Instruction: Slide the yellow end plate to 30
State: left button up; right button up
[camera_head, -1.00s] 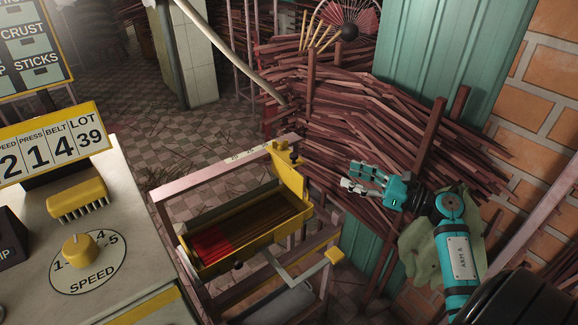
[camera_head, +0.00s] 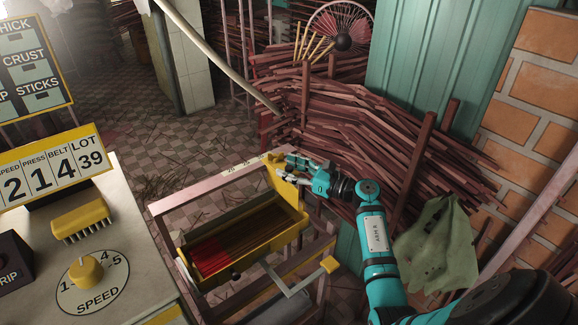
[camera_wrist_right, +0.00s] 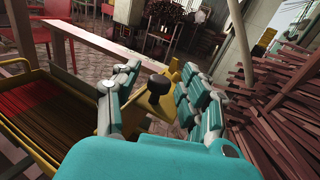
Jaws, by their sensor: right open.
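The yellow end plate (camera_head: 283,183) stands at the right end of a yellow tray (camera_head: 256,241) of dark and red incense sticks, partly covered by my right gripper. The plate's top reaches the pale rail (camera_head: 205,187), which carries a number scale (camera_head: 240,168). My right gripper (camera_head: 291,167) is at the plate's upper part, fingers pointing left. In the right wrist view, the open fingers lie on either side of the plate's dark round knob (camera_wrist_right: 158,84); I cannot tell if they touch it. My left gripper is not in view.
A grey-white console with a speed dial (camera_head: 86,272) and yellow brush (camera_head: 80,217) stands at the left. Stacked brown sticks (camera_head: 350,130) and a green cloth (camera_head: 437,240) lie behind and right of my arm.

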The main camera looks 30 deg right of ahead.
jog(key=shift+w+a, duration=0.1)
jog(key=shift+w, duration=0.1)
jog(key=c, duration=0.9)
grip_shut()
jog(key=shift+w+a+f, duration=0.1)
jog(key=shift+w+f, duration=0.05)
jog(key=shift+f, duration=0.1)
